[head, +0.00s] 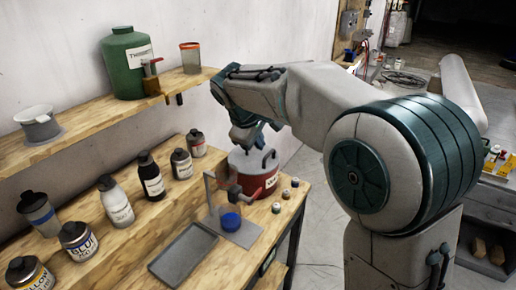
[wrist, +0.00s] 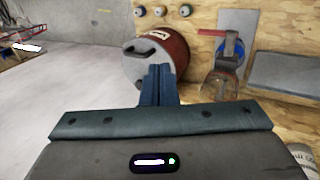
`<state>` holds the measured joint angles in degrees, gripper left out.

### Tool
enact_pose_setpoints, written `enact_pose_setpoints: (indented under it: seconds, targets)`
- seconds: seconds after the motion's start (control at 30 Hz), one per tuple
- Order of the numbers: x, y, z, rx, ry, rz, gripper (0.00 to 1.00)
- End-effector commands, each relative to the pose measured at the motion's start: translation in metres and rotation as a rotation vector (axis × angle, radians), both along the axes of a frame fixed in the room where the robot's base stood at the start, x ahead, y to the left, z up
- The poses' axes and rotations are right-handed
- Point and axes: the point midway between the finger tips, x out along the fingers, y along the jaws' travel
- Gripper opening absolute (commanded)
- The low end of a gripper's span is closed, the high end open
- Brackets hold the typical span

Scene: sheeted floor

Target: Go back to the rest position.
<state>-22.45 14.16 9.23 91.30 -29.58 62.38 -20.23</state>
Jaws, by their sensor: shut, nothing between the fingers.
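My gripper (wrist: 158,72) is shut and empty, with its fingers together in the middle of the wrist view. In the wrist view a red and grey pot (wrist: 162,55) is just beyond the fingertips; I cannot tell whether they touch it. In the head view my arm reaches from the right over the workbench, and its end hangs above and behind the same red pot (head: 262,180). The fingertips are hidden there.
A shelf (head: 100,125) above carries a green jug (head: 127,65), a jar (head: 190,57) and a mortar (head: 38,122). Floor shows right of the bench.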

Motion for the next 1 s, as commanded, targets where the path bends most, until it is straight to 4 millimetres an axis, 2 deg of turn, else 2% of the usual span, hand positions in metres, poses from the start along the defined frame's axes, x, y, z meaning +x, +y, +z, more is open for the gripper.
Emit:
enact_pose_setpoints:
  seconds: [0.27,0.37,0.43,0.57,0.7,0.8,1.0]
  targets:
    - [-0.001,-0.003,0.001,0.004,-0.001,-0.007,0.0]
    - [-0.01,-0.017,0.002,0.023,-0.001,-0.045,0.0]
    - [-0.023,-0.034,0.003,0.05,-0.001,-0.094,0.0]
    - [-0.059,-0.077,0.001,0.126,0.0,-0.23,0.0]
    - [-0.105,-0.118,-0.008,0.222,-0.001,-0.391,0.0]
    - [-0.14,-0.143,-0.018,0.294,-0.004,-0.509,0.0]
    - [-0.208,-0.178,-0.047,0.446,-0.016,-0.743,0.0]
